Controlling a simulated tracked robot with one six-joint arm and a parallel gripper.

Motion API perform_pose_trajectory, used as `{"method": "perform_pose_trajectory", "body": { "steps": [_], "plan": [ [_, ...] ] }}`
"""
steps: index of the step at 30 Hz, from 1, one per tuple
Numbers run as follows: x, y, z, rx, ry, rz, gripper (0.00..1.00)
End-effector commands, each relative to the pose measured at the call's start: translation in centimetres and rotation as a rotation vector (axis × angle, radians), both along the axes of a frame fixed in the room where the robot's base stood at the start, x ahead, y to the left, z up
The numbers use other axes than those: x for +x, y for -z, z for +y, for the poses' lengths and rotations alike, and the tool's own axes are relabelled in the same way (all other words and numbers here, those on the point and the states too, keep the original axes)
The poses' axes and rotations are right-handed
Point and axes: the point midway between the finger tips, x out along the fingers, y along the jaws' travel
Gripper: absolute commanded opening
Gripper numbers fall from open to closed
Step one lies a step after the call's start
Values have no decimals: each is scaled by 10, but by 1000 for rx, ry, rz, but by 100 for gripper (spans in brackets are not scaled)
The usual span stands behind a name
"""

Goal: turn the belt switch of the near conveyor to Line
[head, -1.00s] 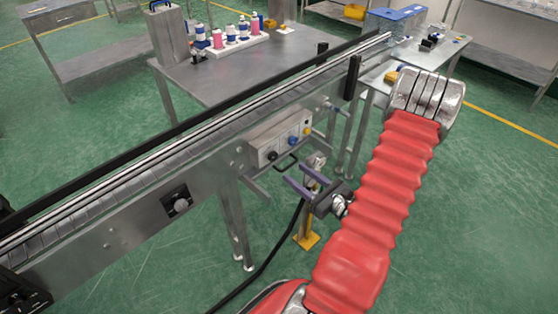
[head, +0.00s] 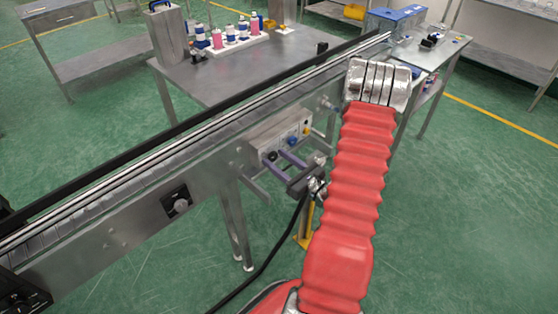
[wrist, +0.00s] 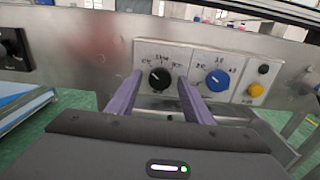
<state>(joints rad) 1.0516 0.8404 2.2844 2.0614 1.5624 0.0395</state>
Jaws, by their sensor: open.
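The near conveyor (head: 150,213) runs diagonally across the head view. Its control box (head: 282,135) sits on the side wall. In the wrist view the box panel carries a black switch knob (wrist: 159,78) with small position labels around it, one seeming to read Line at the top. Its white pointer leans toward the upper left. A blue knob (wrist: 218,80) is to its right. My gripper (head: 275,158) is open in front of the panel. In the wrist view its purple fingers (wrist: 159,90) stand either side of the black knob, apart from it as far as I can tell.
Another black dial (head: 180,204) is on the conveyor wall to the left. A steel table (head: 230,75) with bottles stands behind.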

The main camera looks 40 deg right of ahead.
Motion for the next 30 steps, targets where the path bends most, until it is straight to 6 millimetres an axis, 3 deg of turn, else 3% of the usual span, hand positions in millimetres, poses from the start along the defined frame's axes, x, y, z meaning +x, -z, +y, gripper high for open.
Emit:
{"method": "perform_pose_trajectory", "body": {
  "steps": [6,23,30],
  "plan": [
    [0,0,0,0,0,0,45],
    [0,0,0,-1,0,0,5],
    [0,0,-1,10,2,0,5]
  ]
}}
